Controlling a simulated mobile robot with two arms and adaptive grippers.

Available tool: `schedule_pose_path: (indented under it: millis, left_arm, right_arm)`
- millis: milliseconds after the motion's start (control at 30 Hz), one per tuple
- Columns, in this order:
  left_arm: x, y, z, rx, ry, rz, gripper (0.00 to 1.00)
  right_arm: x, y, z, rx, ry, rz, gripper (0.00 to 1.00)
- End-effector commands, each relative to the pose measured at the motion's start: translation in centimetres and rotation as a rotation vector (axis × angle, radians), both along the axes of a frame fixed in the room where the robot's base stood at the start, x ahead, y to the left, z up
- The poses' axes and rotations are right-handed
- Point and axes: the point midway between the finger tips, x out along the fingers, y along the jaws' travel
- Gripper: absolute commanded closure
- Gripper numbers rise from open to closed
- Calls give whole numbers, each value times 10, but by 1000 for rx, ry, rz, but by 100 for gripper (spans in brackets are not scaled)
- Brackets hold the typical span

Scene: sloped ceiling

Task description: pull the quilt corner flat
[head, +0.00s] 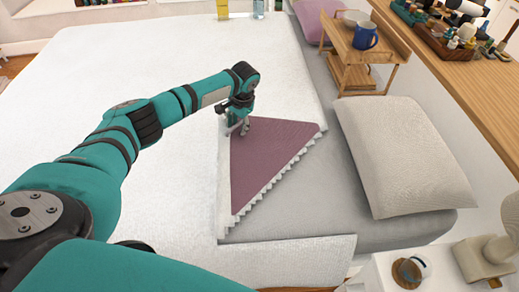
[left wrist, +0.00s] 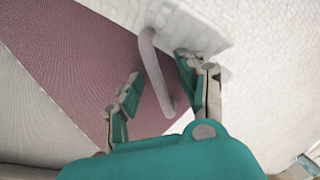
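The white quilt (head: 130,60) covers most of the bed. Its corner is folded back, showing a purple triangular underside (head: 268,155) with a pale ruffled edge along the right. My left gripper (head: 239,128) is at the top left tip of this triangle. In the left wrist view its two fingers (left wrist: 157,82) stand apart. A pale mauve loop or strip (left wrist: 150,55) on the purple cloth (left wrist: 90,60) lies between them, nearer the right finger. I cannot tell whether a finger touches it. My right gripper is not in view.
A grey pillow (head: 400,155) lies right of the fold on the grey sheet (head: 320,205). A wooden tray stand (head: 350,75) holds a blue mug (head: 364,36) and a bowl. A white nightstand (head: 375,275) with a glass and a lamp is at the lower right.

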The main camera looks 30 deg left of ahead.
Motion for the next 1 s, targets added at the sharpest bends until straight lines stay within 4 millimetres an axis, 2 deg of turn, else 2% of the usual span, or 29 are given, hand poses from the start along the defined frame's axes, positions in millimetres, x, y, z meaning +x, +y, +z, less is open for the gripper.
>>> schedule_pose_path:
  millis: [33, 233, 500, 800, 1000]
  left_arm:
    - [-1, -2, -3, -3, 4, -2, 74]
    - [-1, -2, -3, -2, 4, -2, 100]
    - [-1, -2, 0, -1, 3, -3, 100]
    - [-4, -15, 24, 53, -10, -3, 100]
    - [-5, -18, 25, 73, -16, -1, 100]
  right_arm:
    - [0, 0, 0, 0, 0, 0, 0]
    - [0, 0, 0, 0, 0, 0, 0]
    - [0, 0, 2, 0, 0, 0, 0]
    - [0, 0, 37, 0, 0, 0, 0]
    - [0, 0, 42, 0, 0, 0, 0]
